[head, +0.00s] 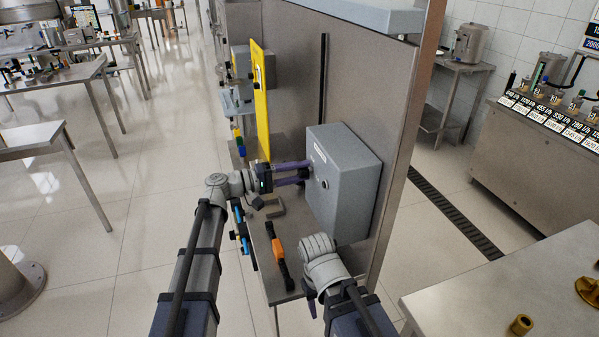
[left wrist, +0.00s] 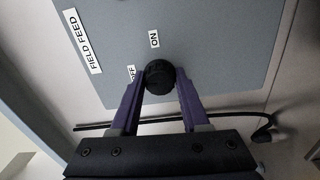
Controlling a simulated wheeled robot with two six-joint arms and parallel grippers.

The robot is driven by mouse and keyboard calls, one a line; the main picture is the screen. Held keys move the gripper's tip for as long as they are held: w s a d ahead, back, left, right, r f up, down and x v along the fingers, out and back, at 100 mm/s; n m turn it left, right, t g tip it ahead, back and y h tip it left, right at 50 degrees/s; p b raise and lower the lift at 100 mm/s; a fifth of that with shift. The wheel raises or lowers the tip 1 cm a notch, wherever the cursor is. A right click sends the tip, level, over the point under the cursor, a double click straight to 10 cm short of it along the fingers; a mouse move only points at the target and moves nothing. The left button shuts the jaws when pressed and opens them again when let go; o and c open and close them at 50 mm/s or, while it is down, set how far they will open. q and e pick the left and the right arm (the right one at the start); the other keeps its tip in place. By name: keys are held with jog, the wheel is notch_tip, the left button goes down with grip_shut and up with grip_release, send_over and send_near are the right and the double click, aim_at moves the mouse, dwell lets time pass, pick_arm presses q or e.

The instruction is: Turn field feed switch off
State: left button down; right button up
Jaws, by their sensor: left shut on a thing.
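The grey switch box (head: 352,178) is mounted on the upright metal panel. In the left wrist view its face carries a FIELD FEED label (left wrist: 83,41), an ON label (left wrist: 154,39) and a partly hidden OFF label (left wrist: 131,74). The round black knob (left wrist: 159,73) sits on this face. My left gripper (head: 307,172) reaches the box face from the left. In the left wrist view its purple fingers (left wrist: 160,92) are shut on the knob, one on each side. My right gripper (head: 310,300) is low in front of the box, mostly hidden by its own wrist.
A yellow panel (head: 261,100) stands behind my left gripper. Below the box is a narrow bench with an orange-and-black tool (head: 277,248) and a metal bracket (head: 270,208). A metal table (head: 520,280) stands at the right.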

pick_arm(q)
jog(key=shift+n, duration=0.6)
jog(key=shift+c, duration=1.9)
grip_release()
jog(key=shift+a, duration=0.1)
jog(key=v, duration=0.7)
jog(key=shift+a, duration=0.25)
jog(key=shift+s, duration=0.1)
